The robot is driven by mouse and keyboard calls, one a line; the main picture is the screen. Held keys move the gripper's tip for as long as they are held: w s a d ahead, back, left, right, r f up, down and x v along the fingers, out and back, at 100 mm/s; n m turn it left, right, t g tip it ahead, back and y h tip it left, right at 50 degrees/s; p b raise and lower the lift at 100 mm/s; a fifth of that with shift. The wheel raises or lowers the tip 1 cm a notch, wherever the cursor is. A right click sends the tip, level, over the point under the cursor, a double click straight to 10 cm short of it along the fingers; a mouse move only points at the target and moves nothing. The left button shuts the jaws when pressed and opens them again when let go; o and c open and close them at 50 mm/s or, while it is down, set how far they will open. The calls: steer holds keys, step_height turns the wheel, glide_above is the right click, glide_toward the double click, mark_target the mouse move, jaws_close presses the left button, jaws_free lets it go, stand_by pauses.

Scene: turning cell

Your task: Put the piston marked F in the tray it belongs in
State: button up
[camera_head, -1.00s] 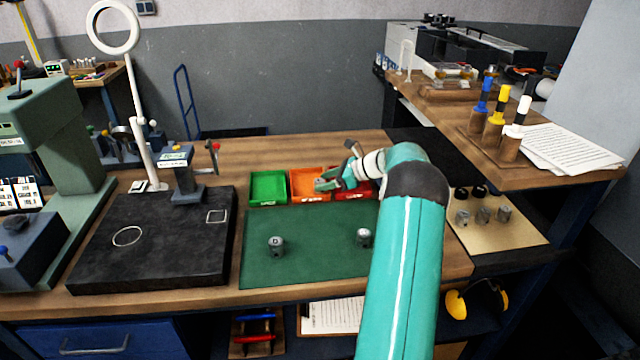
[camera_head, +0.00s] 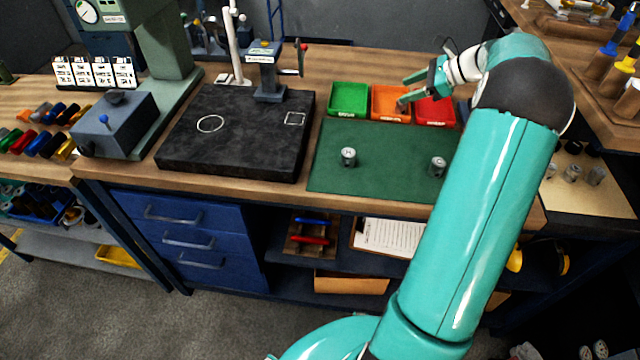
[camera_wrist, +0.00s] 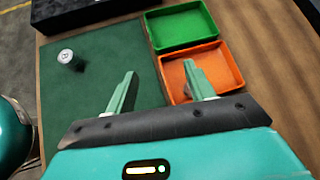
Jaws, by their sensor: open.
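My gripper (camera_head: 404,93) is open, its fingers over the orange tray (camera_head: 376,110). In the wrist view my gripper (camera_wrist: 160,70) has one finger over the orange tray (camera_wrist: 232,72) and the other over the green mat. A small grey-brown thing (camera_wrist: 187,88) by the tray-side finger seems to lie in the orange tray; it is mostly hidden and I cannot tell whether it is a piston. The green tray (camera_head: 349,98) is left of it and the red tray (camera_head: 436,111) right. Two grey pistons, one left (camera_head: 348,157) and one right (camera_head: 438,166), stand on the mat; their letters are unclear.
The green mat (camera_head: 385,178) lies in front of the trays. A black plate (camera_head: 235,150) with a stand is to its left. More pistons (camera_head: 572,173) stand on a beige board at right. The mat is clear between its two pistons.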

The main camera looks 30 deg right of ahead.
steer(key=s+a+r+n+g+h, duration=0.1)
steer(key=s+a+r+n, duration=0.2)
steer(key=a, duration=0.6)
steer(key=s+a+r+n+g+h, duration=0.1)
steer(key=a+r+n+g, duration=0.1)
steer(key=a+n, duration=0.5)
steer(key=s+a+r+n+g+h, duration=0.1)
steer(key=s+a+r+n, duration=0.15)
steer(key=a, duration=0.85)
steer(key=s+a+f+n+h, duration=0.1)
steer(key=s+a+n, duration=0.5)
steer(key=s, duration=0.3)
steer(key=s+a+f+n+t+h, duration=0.1)
steer(key=s+a+n+h, duration=0.1)
steer(key=s+a+n, duration=0.5)
steer(key=shift+s+a+t+h, duration=0.15)
steer(key=shift+s+t+h, duration=0.15)
steer(key=shift+s, duration=0.95)
